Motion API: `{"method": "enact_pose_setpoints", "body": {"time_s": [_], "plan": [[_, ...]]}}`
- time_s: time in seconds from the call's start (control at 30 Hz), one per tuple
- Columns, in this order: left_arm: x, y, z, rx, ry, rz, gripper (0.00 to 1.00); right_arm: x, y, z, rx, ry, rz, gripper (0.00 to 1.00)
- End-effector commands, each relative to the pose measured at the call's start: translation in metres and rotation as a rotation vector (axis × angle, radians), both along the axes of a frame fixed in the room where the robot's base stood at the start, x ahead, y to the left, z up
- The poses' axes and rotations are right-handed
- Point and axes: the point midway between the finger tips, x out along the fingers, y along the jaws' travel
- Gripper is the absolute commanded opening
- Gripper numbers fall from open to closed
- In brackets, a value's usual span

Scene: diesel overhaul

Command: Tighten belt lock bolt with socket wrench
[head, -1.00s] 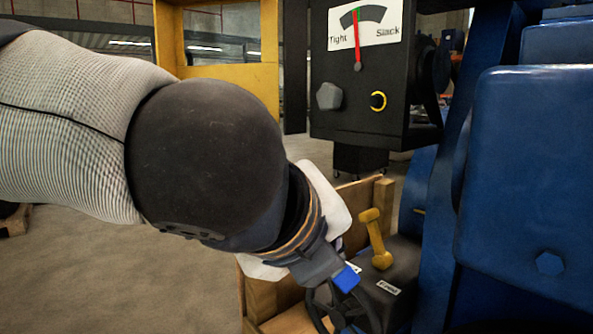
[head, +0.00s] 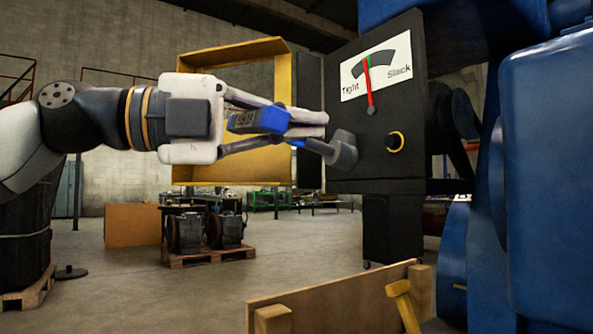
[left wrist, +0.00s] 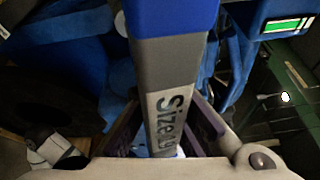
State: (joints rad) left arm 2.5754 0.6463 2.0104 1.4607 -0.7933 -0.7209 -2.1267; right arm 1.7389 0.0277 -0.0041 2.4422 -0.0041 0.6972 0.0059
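My left gripper (head: 318,128) is shut on a grey and blue socket wrench (head: 258,121), held level in front of a black box. The wrench's grey head (head: 343,150) is at the hex lock bolt's place on the box face and hides the bolt; I cannot tell whether it is seated. In the left wrist view the wrench shaft (left wrist: 168,90), marked "Size" with a partly covered number, lies between the fingers. The gauge (head: 376,66) has a red needle pointing up, slightly left, at a green mark between "Tight" and "Slack". My right gripper is out of view.
A yellow ring (head: 396,142) sits right of the wrench head on the black box (head: 410,95). A yellow frame (head: 230,175) stands behind my arm. Large blue machinery (head: 550,180) fills the right side. A wooden crate (head: 335,297) holding a yellow tool (head: 404,304) is below.

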Motion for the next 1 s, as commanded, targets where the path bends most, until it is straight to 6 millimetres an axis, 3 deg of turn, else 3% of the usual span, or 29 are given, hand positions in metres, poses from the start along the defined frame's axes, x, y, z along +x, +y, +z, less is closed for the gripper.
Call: {"method": "enact_pose_setpoints", "body": {"time_s": [0.03,0.1,0.23,0.4,0.6,0.93,1.0], "plan": [[0.003,-0.002,-0.009,-0.073,0.103,-0.003,0.00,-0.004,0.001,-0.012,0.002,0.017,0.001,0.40],[0.003,-0.004,-0.003,-0.181,0.251,-0.002,0.00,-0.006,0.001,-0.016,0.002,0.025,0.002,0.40],[0.005,-0.006,0.009,-0.374,0.512,0.000,0.00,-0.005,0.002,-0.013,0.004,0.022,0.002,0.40],[0.005,-0.010,0.032,-0.612,0.837,-0.004,0.00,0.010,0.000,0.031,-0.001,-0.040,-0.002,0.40],[0.015,-0.013,0.033,-0.893,1.230,-0.005,0.00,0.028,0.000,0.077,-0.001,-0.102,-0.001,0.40],[0.032,-0.015,0.026,-1.273,1.750,-0.006,0.00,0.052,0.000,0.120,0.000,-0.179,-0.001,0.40],[0.041,-0.024,0.017,-1.270,1.749,-0.003,0.00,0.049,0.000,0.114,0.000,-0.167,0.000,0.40]]}}
